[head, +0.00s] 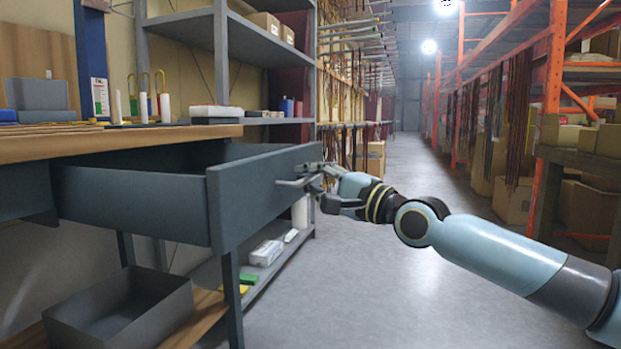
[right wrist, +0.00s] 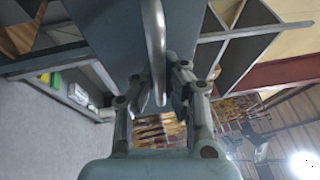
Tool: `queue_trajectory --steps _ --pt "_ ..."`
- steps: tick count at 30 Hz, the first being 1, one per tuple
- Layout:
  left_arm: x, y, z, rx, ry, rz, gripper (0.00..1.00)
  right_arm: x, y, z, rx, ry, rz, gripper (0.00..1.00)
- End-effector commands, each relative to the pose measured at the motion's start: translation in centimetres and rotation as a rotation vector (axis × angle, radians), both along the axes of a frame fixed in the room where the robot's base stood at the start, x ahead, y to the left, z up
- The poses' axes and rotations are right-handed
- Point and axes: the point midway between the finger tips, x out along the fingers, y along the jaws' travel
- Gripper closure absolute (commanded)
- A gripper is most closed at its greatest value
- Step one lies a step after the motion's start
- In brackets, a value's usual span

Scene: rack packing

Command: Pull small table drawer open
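The small table drawer (head: 262,190) is a dark grey box under the wooden tabletop (head: 120,140). It stands pulled out, with its open top and inside partly showing. Its bar handle (head: 290,183) is on the front panel. My right gripper (head: 312,180) is at the handle. In the right wrist view, the handle (right wrist: 156,45) runs between the two fingers of the right gripper (right wrist: 160,85), which look closed in on it; the exact contact is hard to see. My left gripper is not in view.
A grey open bin (head: 120,310) sits on the lower shelf under the drawer. A grey shelf rack (head: 265,45) stands behind the table. Orange racks with boxes line the right side. The aisle floor (head: 385,240) between is clear.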

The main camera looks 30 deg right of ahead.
Motion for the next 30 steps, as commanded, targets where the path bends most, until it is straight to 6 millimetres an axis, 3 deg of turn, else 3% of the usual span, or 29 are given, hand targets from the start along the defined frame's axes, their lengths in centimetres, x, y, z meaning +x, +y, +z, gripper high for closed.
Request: queue_trajectory --steps 7,17,26,30 --pt "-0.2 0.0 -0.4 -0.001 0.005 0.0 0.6 0.3 0.2 -0.4 0.005 0.006 -0.001 1.0" --pt "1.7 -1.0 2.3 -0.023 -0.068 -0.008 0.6 4.5 3.5 -0.5 0.008 0.008 0.0 1.0" --pt "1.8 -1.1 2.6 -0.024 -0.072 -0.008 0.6 4.7 3.7 -0.5 0.003 0.011 0.001 1.0" --pt "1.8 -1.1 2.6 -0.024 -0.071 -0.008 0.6 4.7 3.7 -0.4 0.003 0.01 0.001 0.81"
